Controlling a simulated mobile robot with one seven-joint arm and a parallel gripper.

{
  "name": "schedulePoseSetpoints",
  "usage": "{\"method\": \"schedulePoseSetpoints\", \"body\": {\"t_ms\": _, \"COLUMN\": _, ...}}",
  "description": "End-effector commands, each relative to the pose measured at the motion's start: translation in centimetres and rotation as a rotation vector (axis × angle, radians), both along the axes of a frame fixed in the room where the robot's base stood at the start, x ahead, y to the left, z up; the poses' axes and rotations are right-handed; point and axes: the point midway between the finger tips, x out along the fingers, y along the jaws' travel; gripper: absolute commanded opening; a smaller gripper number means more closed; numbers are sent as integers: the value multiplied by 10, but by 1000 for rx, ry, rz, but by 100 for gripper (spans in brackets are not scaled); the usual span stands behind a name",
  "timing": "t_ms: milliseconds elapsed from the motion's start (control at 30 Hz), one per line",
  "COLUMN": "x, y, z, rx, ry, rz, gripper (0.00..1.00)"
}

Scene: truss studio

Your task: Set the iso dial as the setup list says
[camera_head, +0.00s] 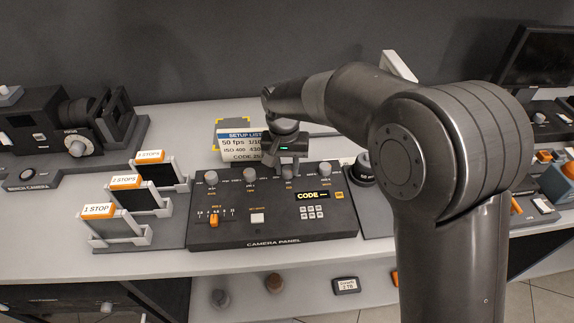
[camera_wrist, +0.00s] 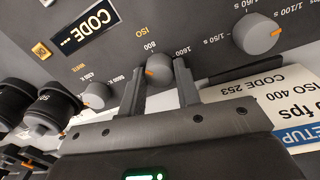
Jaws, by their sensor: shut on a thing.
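The iso dial (camera_wrist: 160,76) is a grey knob with an orange mark on the black camera panel (camera_head: 240,236). My gripper (camera_wrist: 159,68) is shut on it, one finger on each side; the gripper also shows in the head view (camera_head: 287,162), over the panel's back row of knobs. The orange mark faces left in the wrist view, below the 800 label; 1600 stands to its right. I cannot tell the exact setting, and the fingers hide the other labels. The setup list (camera_head: 238,143) reads ISO 400 and CODE 253 and is partly behind my gripper.
The neighbouring knobs are close: the shutter knob (camera_wrist: 258,35) and the white balance knob (camera_wrist: 97,95). The CODE display (camera_head: 312,196) and a keypad (camera_head: 313,212) are on the panel. Stop filter stands (camera_head: 118,230) are at left.

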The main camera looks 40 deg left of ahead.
Motion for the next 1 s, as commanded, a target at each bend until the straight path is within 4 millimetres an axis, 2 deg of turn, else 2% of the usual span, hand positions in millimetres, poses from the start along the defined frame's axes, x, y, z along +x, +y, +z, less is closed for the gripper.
{"method": "schedulePoseSetpoints", "body": {"t_ms": 600, "x": 0, "y": 0, "z": 1, "rx": 4, "ry": -4, "rz": 560, "gripper": 7}}
{"method": "schedulePoseSetpoints", "body": {"t_ms": 1000, "x": 0, "y": 0, "z": 1, "rx": 3, "ry": -4, "rz": 764, "gripper": 7}}
